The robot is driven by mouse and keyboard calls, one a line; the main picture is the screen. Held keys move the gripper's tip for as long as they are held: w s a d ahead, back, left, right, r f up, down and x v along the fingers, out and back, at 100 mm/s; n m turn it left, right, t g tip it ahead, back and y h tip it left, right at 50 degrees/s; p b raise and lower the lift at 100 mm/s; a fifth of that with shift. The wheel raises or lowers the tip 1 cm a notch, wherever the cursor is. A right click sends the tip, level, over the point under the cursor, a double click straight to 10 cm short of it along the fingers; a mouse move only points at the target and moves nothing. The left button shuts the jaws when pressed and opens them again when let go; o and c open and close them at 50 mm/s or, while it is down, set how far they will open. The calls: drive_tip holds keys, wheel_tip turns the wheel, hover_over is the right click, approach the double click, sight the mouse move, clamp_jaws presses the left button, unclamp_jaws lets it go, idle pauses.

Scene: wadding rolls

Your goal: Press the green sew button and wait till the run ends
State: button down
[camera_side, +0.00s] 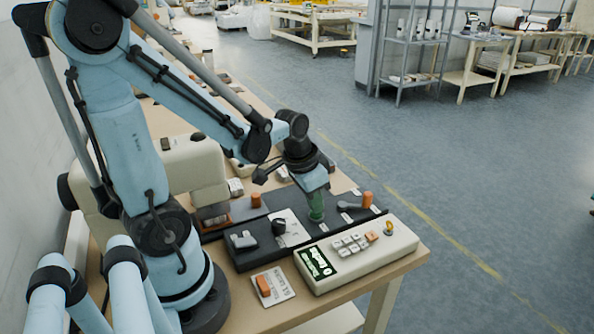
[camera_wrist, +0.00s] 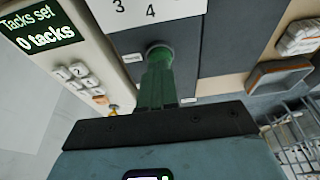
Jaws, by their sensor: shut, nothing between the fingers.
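My gripper (camera_side: 316,216) points down at the dark control panel (camera_side: 257,259) in the side view. Its green fingers are shut with nothing between them. In the wrist view the fingertips of my gripper (camera_wrist: 157,68) are at a small round button (camera_wrist: 158,46), whose rim shows just past them. The fingers hide most of this button, so I cannot tell its colour or whether it is pressed in. The cream console (camera_side: 372,262) beside the panel has a lit green display (camera_side: 316,262). In the wrist view the display (camera_wrist: 40,28) reads "Tacks set 0 tacks".
The console has several keys (camera_side: 350,245) and a yellow knob (camera_side: 389,228). A card with an orange block (camera_side: 263,285) lies on the table in front.

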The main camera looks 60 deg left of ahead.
drive_tip(key=shift+f, duration=0.1)
idle(0.3)
drive_tip(key=shift+f, duration=1)
drive_tip(key=shift+r, duration=0.7)
drive_tip(key=v, duration=1.2)
drive_tip(key=shift+w+r, duration=0.3)
drive_tip(key=shift+r, duration=0.15)
drive_tip(key=w+d+f+t, duration=0.1)
drive_tip(key=d+f+t, duration=0.2)
drive_tip(key=d, duration=0.4)
drive_tip(key=shift+w+d+t, duration=0.3)
drive_tip(key=shift+w+t, duration=0.1)
drive_tip(key=shift+t, duration=0.1)
